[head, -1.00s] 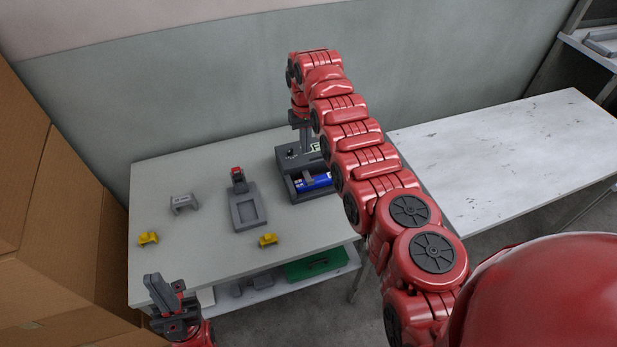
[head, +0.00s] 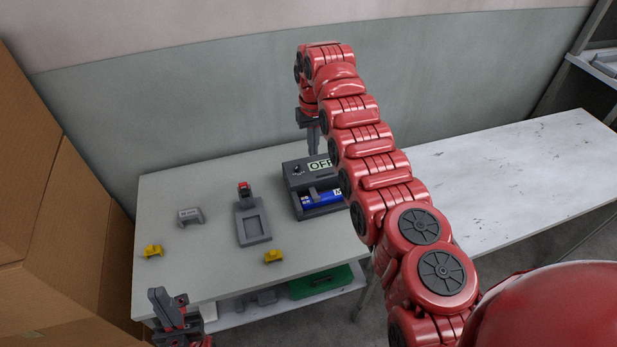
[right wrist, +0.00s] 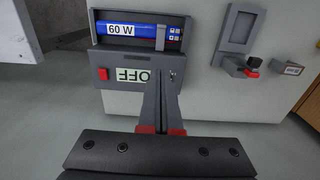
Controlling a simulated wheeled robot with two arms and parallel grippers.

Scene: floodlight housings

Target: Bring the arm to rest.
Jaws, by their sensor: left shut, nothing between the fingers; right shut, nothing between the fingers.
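My right arm (head: 372,165) reaches from the lower right to above the back of the table. Its right gripper (head: 313,140) points down, shut and empty, above the back of a dark grey tester box (head: 293,178). The box has a sign reading OFF and a blue item marked 60 W (head: 322,198) in its tray. In the right wrist view the right gripper (right wrist: 161,90) has its fingers together beside the OFF sign (right wrist: 133,76) and the box's switch. My left gripper (head: 165,300) is shut and empty at the table's front left corner.
A grey fixture with a red-topped clamp (head: 250,225) stands mid-table. A grey bracket (head: 190,216) and two yellow pieces (head: 153,251) (head: 273,257) lie around it. A green bin (head: 320,281) is on the lower shelf. Cardboard boxes (head: 50,200) stand left; a bare white table (head: 510,180) stands right.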

